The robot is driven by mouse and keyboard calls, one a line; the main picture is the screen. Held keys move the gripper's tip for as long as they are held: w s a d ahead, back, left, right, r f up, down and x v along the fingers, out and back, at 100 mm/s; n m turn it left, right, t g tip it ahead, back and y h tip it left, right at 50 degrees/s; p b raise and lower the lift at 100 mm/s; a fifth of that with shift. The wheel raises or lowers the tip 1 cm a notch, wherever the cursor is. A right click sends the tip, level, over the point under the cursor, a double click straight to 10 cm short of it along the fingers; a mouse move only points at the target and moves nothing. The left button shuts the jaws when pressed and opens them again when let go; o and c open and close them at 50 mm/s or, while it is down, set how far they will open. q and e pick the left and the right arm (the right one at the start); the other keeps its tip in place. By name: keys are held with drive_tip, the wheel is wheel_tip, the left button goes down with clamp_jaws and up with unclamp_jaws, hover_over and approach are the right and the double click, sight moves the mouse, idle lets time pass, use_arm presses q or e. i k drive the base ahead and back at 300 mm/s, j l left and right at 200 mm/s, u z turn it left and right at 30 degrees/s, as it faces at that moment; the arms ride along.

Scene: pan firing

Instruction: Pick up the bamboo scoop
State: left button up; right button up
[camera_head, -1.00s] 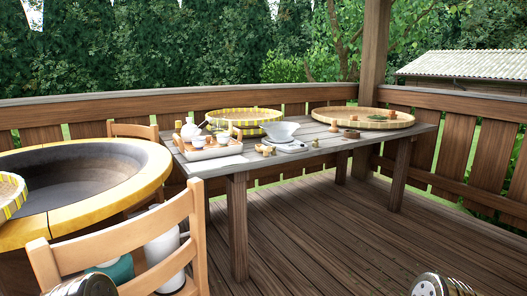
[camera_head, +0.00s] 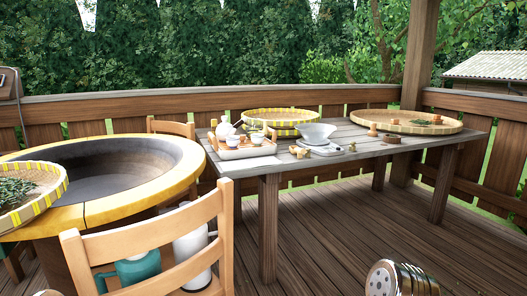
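I cannot make out a bamboo scoop for certain in the head view. Small wooden pieces (camera_head: 299,152) lie near the front edge of the grey wooden table (camera_head: 240,172), too small to identify. A woven basket with a yellow-striped rim (camera_head: 48,206) holds green leaves at the left, on the wok stove's rim. Only rounded metallic parts of my two arms show at the bottom edge, well apart from the table. Neither gripper's fingers are in view.
A tea tray (camera_head: 228,154), a white bowl (camera_head: 316,133), yellow-rimmed baskets (camera_head: 268,115) and a wide flat basket (camera_head: 448,127) stand on the table. A large wok stove (camera_head: 82,214) and a wooden chair (camera_head: 150,233) stand at the left. The deck at the right is clear.

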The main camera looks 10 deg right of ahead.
sight(298, 150)
drive_tip(key=i+l+u, duration=0.2)
drive_tip(key=l, duration=0.15)
drive_tip(key=i+l+u, duration=0.1)
drive_tip(key=l+u, duration=0.15)
drive_tip(key=i+l+u, duration=0.2)
drive_tip(key=l, duration=0.25)
drive_tip(key=l+u, duration=0.2)
drive_tip(key=l, duration=0.2)
